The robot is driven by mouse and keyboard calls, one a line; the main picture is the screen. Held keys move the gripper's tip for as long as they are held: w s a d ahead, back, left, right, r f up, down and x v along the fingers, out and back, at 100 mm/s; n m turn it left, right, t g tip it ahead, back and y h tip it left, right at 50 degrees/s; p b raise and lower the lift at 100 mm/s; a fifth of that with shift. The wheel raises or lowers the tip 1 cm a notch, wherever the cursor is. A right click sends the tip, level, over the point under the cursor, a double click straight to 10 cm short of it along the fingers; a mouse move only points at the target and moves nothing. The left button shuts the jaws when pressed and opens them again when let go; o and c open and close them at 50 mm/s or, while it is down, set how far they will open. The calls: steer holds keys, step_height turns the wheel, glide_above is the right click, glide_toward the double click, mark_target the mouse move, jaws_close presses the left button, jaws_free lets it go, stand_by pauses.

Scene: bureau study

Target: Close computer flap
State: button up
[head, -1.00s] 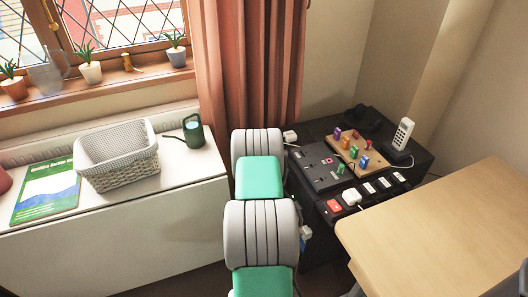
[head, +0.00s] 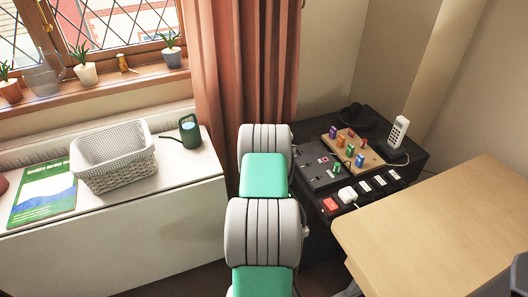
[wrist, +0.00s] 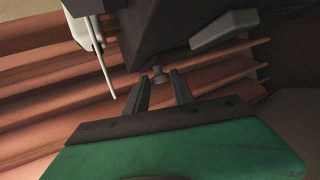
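I cannot make out a computer flap for certain in either view. The wrist view shows a dark box-like body (wrist: 170,30) at the top, with a flat grey piece (wrist: 224,29) sticking out at its right. A small grey knob (wrist: 160,76) shows below the dark body. My gripper (wrist: 160,82) has its two dark fingers apart, with the knob seen between the fingertips. I cannot tell whether they touch it. In the head view my green and grey arm hides my gripper.
A black cabinet (head: 318,197) with switches and a white phone (head: 398,131) stands right of my arm. A wooden desk (head: 440,225) is at the right. A white table (head: 110,232) with a basket (head: 113,157) is at the left. An orange curtain (head: 240,60) hangs behind.

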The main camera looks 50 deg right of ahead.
steer(key=p+v, duration=0.1)
steer(key=v, duration=0.7)
steer(key=shift+d, duration=0.1)
